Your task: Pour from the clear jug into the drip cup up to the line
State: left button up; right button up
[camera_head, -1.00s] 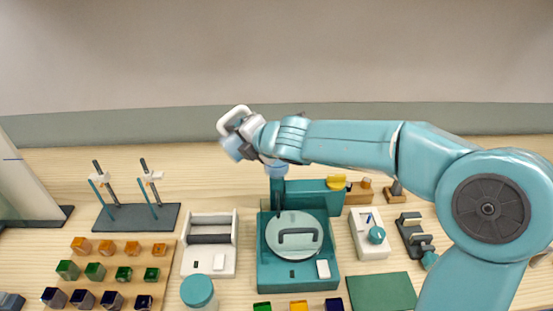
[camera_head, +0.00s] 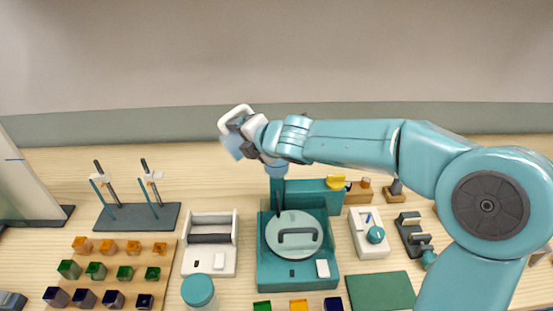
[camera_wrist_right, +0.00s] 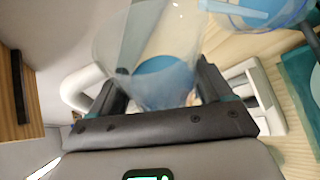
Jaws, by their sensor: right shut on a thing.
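My right gripper (camera_head: 246,134) is shut on the clear jug (camera_head: 232,146), high above the bench in the head view. The jug is tilted, and its white handle (camera_head: 234,113) sticks up. In the right wrist view the jug (camera_wrist_right: 140,40) sits between the fingers (camera_wrist_right: 160,92) with blue liquid in it. The drip cup (camera_head: 276,169) is just right of and below the jug, partly hidden by my right wrist. In the right wrist view the cup (camera_wrist_right: 262,12) also shows blue; its line cannot be made out. My left gripper is out of view.
A teal machine (camera_head: 263,262) with a round lid stands below the cup. A white device (camera_head: 187,259), a teal-lidded jar (camera_head: 198,290) and a rod stand (camera_head: 135,218) are to the left. Colored cubes sit on a wooden board (camera_head: 128,258). Small devices stand at right.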

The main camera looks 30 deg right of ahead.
jog(key=shift+r, duration=0.1)
jog(key=shift+d+r+p, duration=0.1)
jog(key=shift+p, duration=0.25)
dwell(0.9)
jog(key=shift+r+m+y+p, duration=0.15)
jog(key=shift+m+y+p, duration=0.15)
jog(key=shift+p, duration=0.05)
jog(key=shift+r, duration=0.1)
dwell(0.6)
